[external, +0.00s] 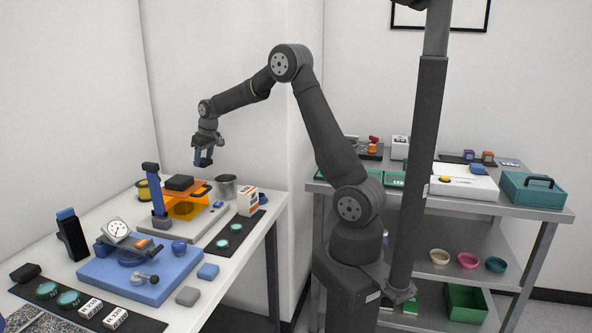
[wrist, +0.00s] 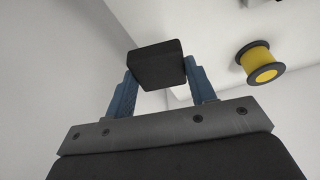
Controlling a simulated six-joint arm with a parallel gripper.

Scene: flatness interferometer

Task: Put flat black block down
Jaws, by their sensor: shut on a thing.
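The flat black block (wrist: 157,64) is clamped between the blue fingers of my gripper (wrist: 160,85) in the wrist view. In the external view my gripper (external: 203,160) hangs in the air above the back of the left table, higher than the instrument with the orange cover.
A yellow spool (external: 143,188), also in the wrist view (wrist: 258,62), stands at the table's back. A metal cup (external: 225,187) and a white-orange box (external: 248,202) stand right of the instrument. A blue base with a dial gauge (external: 117,231) is in front. Walls are close behind.

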